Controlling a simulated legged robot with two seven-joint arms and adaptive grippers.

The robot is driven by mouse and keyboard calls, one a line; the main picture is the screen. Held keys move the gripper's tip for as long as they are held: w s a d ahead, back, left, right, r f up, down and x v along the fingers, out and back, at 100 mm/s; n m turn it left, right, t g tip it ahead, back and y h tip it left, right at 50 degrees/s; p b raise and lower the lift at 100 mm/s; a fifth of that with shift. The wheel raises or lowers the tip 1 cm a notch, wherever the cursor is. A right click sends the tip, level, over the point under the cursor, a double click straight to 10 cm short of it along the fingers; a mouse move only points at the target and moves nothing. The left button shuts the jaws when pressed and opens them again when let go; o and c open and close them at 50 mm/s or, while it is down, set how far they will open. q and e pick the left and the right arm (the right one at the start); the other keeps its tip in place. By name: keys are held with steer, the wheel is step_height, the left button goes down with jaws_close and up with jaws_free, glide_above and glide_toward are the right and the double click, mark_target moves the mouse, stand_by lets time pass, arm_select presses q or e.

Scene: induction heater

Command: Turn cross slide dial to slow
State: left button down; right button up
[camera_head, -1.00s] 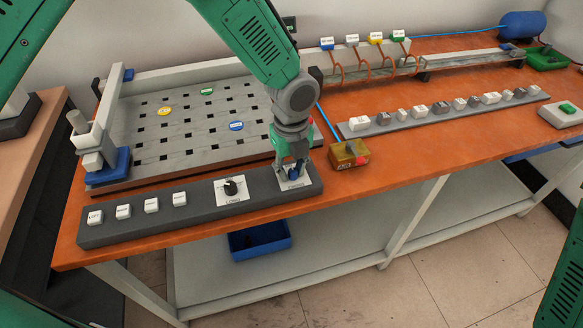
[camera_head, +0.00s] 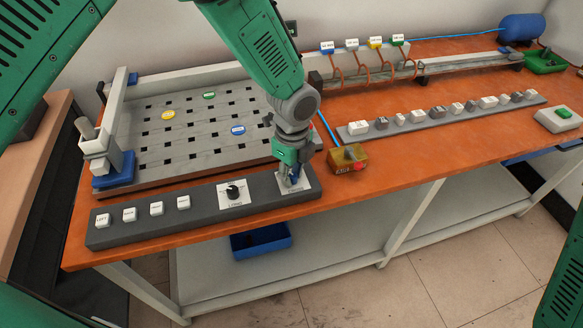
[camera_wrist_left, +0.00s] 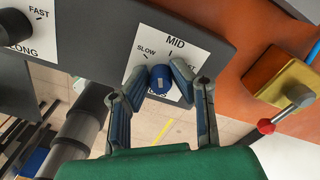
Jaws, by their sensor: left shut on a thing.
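The cross slide dial is a blue knob (camera_wrist_left: 161,79) on a white plate (camera_wrist_left: 172,48) at the right end of the grey control panel (camera_head: 130,233). In the left wrist view the plate reads SLOW at the left and MID at the top; its lower lettering is hidden behind the gripper. My left gripper (camera_head: 291,179) points down at this plate in the head view. In the left wrist view its two fingers (camera_wrist_left: 157,80) are closed around the knob, one on each side. I cannot tell exactly which mark the knob points to. My right gripper is out of view.
A black dial (camera_head: 233,192) sits left of the gripper, with several white buttons (camera_head: 156,208) further left. The perforated bed (camera_head: 190,140) lies behind the panel.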

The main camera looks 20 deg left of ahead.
arm_select(q)
steer(key=n, duration=0.1)
steer(key=n+p, duration=0.1)
steer(key=n, duration=0.1)
steer(key=shift+s+d+n, duration=0.2)
steer(key=shift+n, duration=0.1)
steer(key=shift+n+p, duration=0.5)
steer(key=shift+n, duration=1)
steer(key=shift+w, duration=0.1)
